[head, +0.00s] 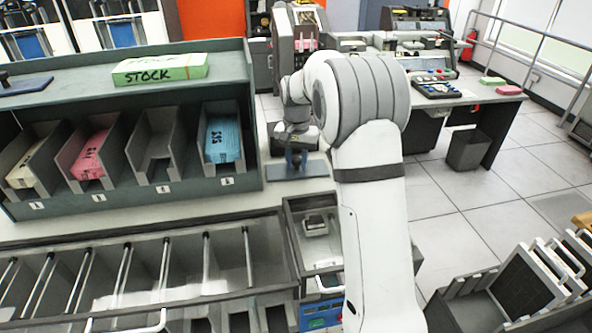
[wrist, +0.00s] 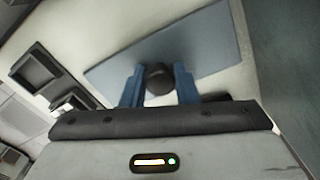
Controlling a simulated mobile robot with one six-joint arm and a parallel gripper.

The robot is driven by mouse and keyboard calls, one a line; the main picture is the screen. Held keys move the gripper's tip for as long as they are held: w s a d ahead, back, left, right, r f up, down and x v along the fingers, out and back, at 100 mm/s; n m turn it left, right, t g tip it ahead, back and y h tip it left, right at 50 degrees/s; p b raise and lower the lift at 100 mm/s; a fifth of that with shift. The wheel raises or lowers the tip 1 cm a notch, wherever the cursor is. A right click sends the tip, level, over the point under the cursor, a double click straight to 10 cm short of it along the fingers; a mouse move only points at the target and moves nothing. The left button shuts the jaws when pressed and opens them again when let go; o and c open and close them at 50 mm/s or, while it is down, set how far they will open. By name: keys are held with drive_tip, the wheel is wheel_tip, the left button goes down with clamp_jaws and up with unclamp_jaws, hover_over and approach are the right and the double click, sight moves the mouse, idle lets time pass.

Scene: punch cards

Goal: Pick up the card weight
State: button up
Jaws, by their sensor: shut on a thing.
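The card weight is a flat blue-grey plate (head: 312,170) with a dark round knob (wrist: 158,77). In the head view it is at the counter's right end, beside the card rack. In the wrist view its plate (wrist: 215,42) spreads out beyond my fingers. My gripper (head: 296,157) points down over the plate; its two blue fingers (wrist: 158,82) are shut on the knob from both sides. I cannot tell whether the plate touches the counter. My wrist housing hides the near part of the plate in the wrist view.
A similar dark plate with a knob (head: 25,86) lies on the rack top, left of a green STOCK box (head: 160,69). The rack (head: 249,130) holds card stacks in slots. A tray (head: 315,225) sits in front. A console desk (head: 465,98) stands behind on the right.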

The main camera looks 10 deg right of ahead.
clamp_jaws()
drive_tip(key=shift+r, duration=0.1)
